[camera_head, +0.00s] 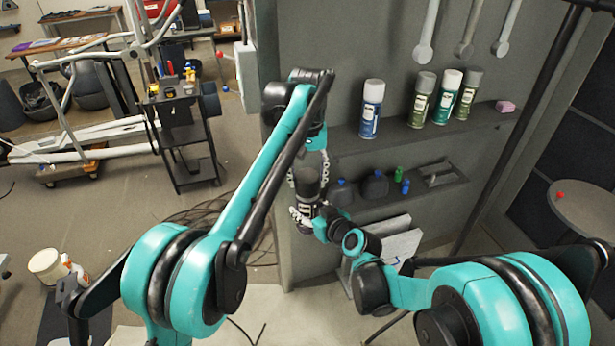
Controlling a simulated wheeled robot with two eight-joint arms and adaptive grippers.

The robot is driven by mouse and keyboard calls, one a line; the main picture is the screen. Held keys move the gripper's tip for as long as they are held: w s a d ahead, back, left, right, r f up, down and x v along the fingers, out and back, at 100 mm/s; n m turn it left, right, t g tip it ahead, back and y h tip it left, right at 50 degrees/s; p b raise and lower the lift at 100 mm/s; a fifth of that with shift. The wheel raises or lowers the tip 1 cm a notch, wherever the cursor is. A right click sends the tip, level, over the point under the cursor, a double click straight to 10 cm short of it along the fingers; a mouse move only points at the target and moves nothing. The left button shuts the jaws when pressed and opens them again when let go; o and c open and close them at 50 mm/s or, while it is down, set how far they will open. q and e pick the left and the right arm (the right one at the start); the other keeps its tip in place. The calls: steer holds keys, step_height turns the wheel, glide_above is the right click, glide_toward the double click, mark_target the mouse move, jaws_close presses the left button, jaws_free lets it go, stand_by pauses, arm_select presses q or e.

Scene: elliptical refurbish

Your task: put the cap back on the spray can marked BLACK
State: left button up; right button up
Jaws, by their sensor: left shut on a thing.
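A dark spray can (307,193) with a pale label stands about upright in front of the shelf wall; the label is too small to read. Its black cap (307,175) shows as the dark piece at the top. My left gripper (312,165) reaches down from above and is shut on the cap; its fingers are partly hidden by my arm. My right gripper (302,214) comes in from the right, low on the can, and is shut on it. I cannot tell whether the cap is seated or just above the can.
The lower shelf holds dark bottles (374,185), small green and blue bottles and a grey tool.

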arm_select(q)
steer(key=shift+f, duration=0.35)
stand_by(0.3)
steer(key=o, duration=0.8)
steer(key=shift+o, duration=0.4)
steer(key=o, duration=0.4)
steer(key=shift+o, duration=0.2)
steer(key=shift+r, duration=3.5)
